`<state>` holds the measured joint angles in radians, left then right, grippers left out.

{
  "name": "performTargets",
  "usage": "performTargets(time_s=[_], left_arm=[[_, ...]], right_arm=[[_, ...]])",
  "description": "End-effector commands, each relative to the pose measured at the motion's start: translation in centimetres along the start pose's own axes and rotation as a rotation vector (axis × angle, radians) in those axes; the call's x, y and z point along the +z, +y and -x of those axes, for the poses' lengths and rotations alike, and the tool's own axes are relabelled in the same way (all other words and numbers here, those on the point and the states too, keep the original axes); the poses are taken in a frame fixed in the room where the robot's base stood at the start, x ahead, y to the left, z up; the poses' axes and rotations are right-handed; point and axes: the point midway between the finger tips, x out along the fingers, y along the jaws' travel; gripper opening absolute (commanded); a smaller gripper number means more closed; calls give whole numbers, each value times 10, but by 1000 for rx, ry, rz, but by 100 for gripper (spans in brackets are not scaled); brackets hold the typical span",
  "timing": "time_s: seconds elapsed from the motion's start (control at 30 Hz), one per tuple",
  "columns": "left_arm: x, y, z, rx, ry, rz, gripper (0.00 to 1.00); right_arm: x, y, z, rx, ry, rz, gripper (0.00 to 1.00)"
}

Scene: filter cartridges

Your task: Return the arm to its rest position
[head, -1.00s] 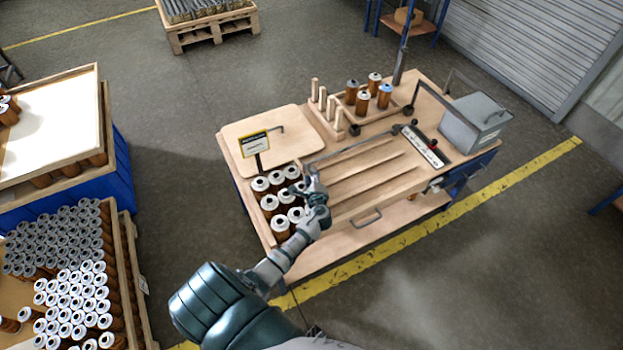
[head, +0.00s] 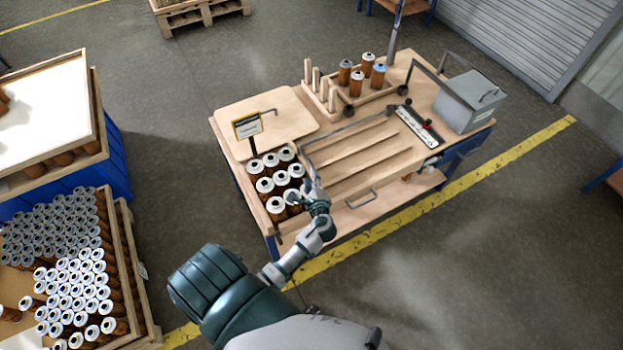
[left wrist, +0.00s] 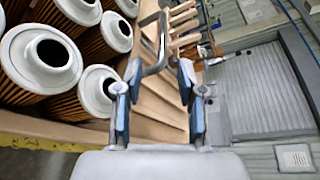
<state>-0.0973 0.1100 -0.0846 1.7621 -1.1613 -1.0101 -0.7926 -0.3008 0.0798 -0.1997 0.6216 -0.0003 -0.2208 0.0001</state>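My left gripper (head: 304,189) is in the head view, at the near side of the bench, beside the front right of a group of white-topped filter cartridges (head: 265,185). In the left wrist view its two fingers (left wrist: 158,88) stand apart with nothing held between them. White cartridge tops with dark holes (left wrist: 40,58) show close by on the left there. A bent grey bar (left wrist: 163,45) lies beyond the fingertips. My right gripper is not in either view.
The wooden bench (head: 228,107) carries a grooved rack (head: 350,160), a grey box (head: 470,100) and a small tray holding several amber cartridges (head: 357,84). A crate of cartridges (head: 130,265) stands at left. The floor right of the yellow line is clear.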

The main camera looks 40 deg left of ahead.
Motion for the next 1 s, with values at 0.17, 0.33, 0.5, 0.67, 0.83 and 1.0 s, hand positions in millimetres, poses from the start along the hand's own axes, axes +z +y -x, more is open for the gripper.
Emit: performTargets(time_s=[0.17,0.33,0.5,0.67,0.83,1.0], left_arm=[[0,0,0,0,0,0,39],[0,3,2,13,6,23,39],[5,43,37,206,75,312,39],[2,87,102,520,155,675,39],[-2,109,166,796,200,900,39],[-1,117,221,1017,221,1027,39]], right_arm=[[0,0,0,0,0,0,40],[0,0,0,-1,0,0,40],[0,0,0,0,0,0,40],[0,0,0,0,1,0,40],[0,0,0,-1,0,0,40],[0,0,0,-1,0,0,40]])
